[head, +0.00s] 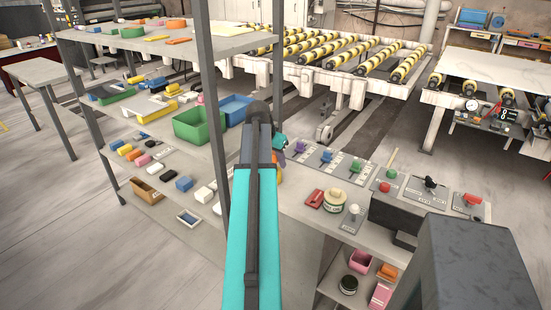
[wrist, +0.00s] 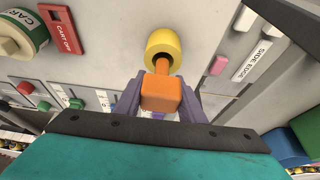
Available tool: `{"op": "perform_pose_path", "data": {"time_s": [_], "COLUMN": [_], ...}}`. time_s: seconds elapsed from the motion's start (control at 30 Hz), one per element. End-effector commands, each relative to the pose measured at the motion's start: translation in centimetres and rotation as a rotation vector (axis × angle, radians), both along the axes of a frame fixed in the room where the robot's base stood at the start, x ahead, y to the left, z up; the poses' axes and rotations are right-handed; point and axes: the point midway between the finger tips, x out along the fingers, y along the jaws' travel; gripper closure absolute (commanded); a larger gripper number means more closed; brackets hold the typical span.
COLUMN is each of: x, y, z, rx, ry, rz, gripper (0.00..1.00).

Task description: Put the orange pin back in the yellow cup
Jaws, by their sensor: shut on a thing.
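In the wrist view my gripper (wrist: 160,100) has its purple fingers on both sides of the orange pin (wrist: 161,93), shut on its block-shaped head. The pin's thinner shank points at the yellow cup (wrist: 163,44). The shank's end is at the cup's dark opening; I cannot tell how far inside it is. The cup stands just beyond the fingers, apart from them. In the head view my own arm hides most of the gripper, pin and cup.
A red CART OFF plate (wrist: 63,29) and a labelled jar (wrist: 22,36) lie left of the cup. A pink block (wrist: 217,65) and a white SIDE EDGE label (wrist: 252,60) lie right. Green (head: 200,127) and blue (head: 236,106) bins stand on the shelf.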

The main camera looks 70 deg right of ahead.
Motion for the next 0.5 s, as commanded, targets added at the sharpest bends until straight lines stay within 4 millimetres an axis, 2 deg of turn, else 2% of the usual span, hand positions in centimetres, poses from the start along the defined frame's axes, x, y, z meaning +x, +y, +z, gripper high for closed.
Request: {"op": "perform_pose_path", "data": {"time_s": [0.43,0.5], "x": [0.0,0.1], "y": [0.1,0.2], "z": [-2.6,-3.0], "rx": [0.003,0.005], "ry": [0.0,0.0], "rz": [0.0,0.001], "gripper": [0.92,1.0]}}
